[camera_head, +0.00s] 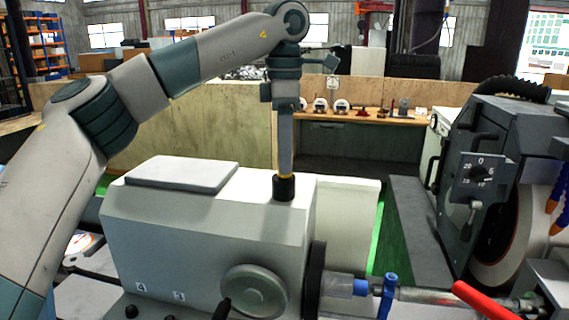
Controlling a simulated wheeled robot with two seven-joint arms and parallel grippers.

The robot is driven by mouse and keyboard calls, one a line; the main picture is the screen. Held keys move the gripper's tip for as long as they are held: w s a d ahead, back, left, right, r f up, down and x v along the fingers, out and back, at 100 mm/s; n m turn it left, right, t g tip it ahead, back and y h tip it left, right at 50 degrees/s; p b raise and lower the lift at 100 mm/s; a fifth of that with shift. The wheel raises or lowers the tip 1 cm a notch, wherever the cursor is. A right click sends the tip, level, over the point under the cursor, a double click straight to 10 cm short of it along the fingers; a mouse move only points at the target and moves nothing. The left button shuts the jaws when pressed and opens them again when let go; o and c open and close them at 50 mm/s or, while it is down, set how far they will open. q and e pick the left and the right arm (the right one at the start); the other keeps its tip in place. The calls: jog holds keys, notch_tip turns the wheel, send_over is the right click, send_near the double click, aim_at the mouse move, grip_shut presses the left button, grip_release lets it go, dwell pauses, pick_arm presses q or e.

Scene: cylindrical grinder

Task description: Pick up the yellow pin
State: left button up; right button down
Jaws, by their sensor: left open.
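The yellow pin (286,177) shows only as a thin yellow band just above a short black cylinder (284,189) on top of the light grey machine housing (210,225). My left arm comes in from the left and arches over the housing. My left gripper (286,170) points straight down, with its fingertips right at the yellow band. The fingers are open but overlap in this view, so the gap between them does not show. They hide the upper part of the pin, and I cannot tell whether they touch it. My right gripper is not in view.
A flat grey cover plate (182,173) lies on the housing left of the pin. A handwheel (254,291) is on its front. At right stand the grinding wheel head with a dial (481,172) and a red lever (487,300). A wooden bench (360,117) stands behind.

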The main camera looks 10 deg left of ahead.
pick_arm(q)
jog(key=shift+c, duration=0.7)
jog(key=c, duration=1)
grip_shut()
notch_tip(320, 180, up, 9)
jog(key=p, duration=0.7)
jog(key=shift+f+p, duration=0.2)
jog(key=shift+p, duration=0.15)
jog(key=shift+r+p, duration=0.6)
jog(key=shift+r, duration=0.1)
